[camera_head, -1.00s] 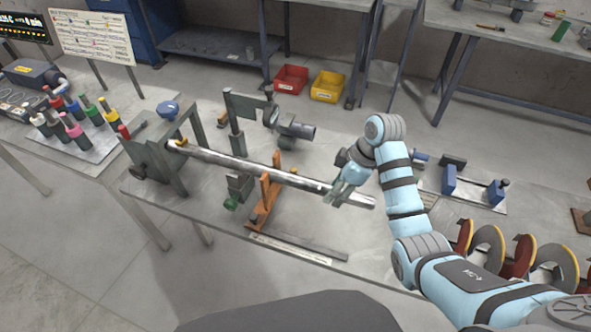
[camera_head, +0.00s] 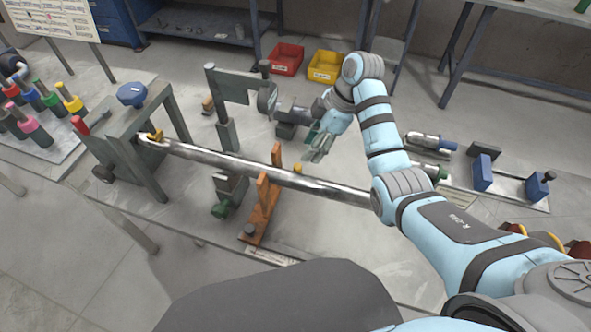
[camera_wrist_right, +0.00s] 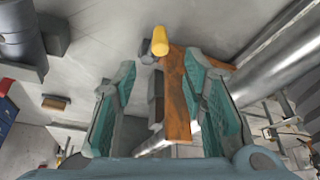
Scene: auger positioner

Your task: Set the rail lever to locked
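A small yellow knob (camera_head: 298,168), which looks like the tip of the rail lever, shows by the orange rest (camera_head: 262,212) under the long steel shaft (camera_head: 235,163). In the right wrist view the yellow knob (camera_wrist_right: 160,42) stands beyond the fingertips, at the upper end of the orange rest (camera_wrist_right: 177,95). My right gripper (camera_head: 317,150) is open and empty, behind the shaft and just above and right of the knob. Its two teal-padded fingers (camera_wrist_right: 165,95) stand apart, with the orange part between them in that view. The lever's lower part is hidden. My left gripper is not in view.
The shaft runs across the table from a grey frame (camera_head: 152,170) at left. A dark upright post with an arm (camera_head: 222,110) and a dark cylinder (camera_head: 290,115) stand behind it. Blue blocks (camera_head: 482,172) sit at right. Red and yellow bins lie behind.

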